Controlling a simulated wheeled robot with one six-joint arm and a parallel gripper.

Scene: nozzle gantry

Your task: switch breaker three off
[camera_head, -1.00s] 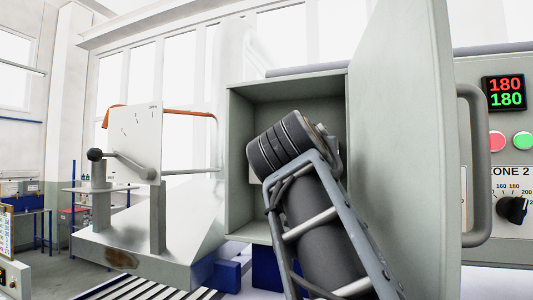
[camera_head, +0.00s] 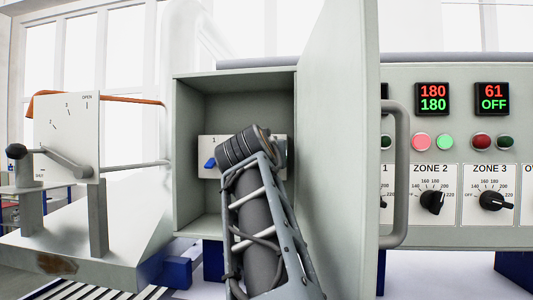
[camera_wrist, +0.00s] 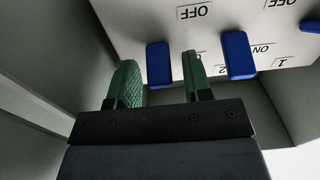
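The breaker plate (camera_head: 208,142) sits at the back of an open grey box in the head view; a blue lever marked 1 shows left of my arm, which hides the others. In the wrist view the plate (camera_wrist: 225,20) appears upside down with OFF and ON labels. It shows the lever at the right edge (camera_wrist: 311,25), the middle lever (camera_wrist: 238,55) and the left lever (camera_wrist: 158,62), which by order is breaker three; its number is hidden. My gripper (camera_wrist: 161,80) is open, its green fingers either side of the left lever in the picture. Contact cannot be told.
The box wall (camera_head: 189,150) and its open door (camera_head: 338,130) flank my arm closely. A grey door handle (camera_head: 400,175) stands right of the door. The control panel (camera_head: 455,90) with zone dials is further right, a lever stand (camera_head: 66,130) at left.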

